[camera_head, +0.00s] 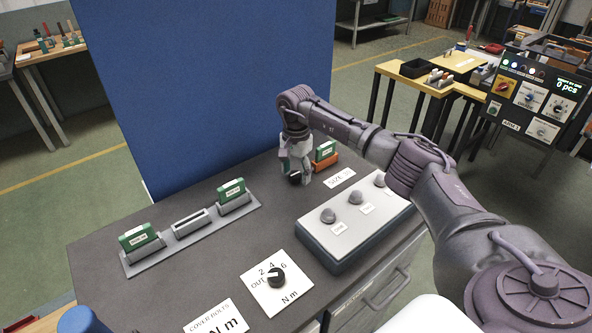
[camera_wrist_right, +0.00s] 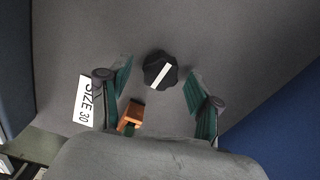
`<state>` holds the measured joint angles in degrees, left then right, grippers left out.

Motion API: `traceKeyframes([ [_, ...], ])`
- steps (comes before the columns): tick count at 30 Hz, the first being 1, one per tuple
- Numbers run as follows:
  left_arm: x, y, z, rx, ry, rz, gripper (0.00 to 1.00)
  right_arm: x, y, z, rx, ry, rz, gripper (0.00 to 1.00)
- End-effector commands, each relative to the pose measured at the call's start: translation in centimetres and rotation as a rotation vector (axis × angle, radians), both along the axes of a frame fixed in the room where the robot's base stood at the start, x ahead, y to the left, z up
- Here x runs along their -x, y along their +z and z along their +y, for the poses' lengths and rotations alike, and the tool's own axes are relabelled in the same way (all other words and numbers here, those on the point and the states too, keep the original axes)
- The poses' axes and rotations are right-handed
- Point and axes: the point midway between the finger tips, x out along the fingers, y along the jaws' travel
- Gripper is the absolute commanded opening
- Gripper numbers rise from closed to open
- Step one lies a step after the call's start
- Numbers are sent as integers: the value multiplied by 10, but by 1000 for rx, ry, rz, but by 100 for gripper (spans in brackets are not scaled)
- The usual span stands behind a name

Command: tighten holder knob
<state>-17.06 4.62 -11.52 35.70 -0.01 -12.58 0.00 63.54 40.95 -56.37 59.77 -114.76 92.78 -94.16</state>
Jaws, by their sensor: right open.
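A black holder knob (camera_head: 295,178) with a white stripe stands near the back edge of the grey bench. In the right wrist view the knob (camera_wrist_right: 160,70) appears between the two green-padded fingertips, with a visible gap on each side. My right gripper (camera_head: 298,170) is open and points down over the knob, not touching it as far as I can see. An orange holder (camera_head: 327,165) with a green block (camera_head: 325,151) stands just right of the gripper; part of the orange holder (camera_wrist_right: 132,114) shows in the wrist view. My left gripper is not in view.
A grey rack (camera_head: 190,229) with green blocks lies left. A box (camera_head: 345,246) with several rounded knobs stands right, and a torque dial (camera_head: 277,277) sits in front. A blue panel (camera_head: 205,90) rises behind the bench. A "SIZE 30" label (camera_wrist_right: 86,101) lies beside the holder.

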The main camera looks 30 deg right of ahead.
Motion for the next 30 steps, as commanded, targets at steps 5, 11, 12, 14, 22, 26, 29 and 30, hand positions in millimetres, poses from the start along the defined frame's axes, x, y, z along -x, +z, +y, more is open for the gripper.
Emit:
traceKeyframes([
  [5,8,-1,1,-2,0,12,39,0,0,0,0,0,0,45],
  [11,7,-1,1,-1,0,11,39,0,0,0,0,0,0,12],
  [12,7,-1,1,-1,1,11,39,0,0,0,0,0,0,5],
  [14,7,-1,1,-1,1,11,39,0,0,0,0,0,0,3],
  [22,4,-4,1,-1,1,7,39,0,-1,0,0,-43,1,3],
  [26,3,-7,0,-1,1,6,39,0,-1,0,1,-106,0,3],
  [29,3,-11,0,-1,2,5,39,0,-1,0,1,-177,-1,3],
  [30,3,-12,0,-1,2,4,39,1,-1,0,1,-209,-1,3],
])
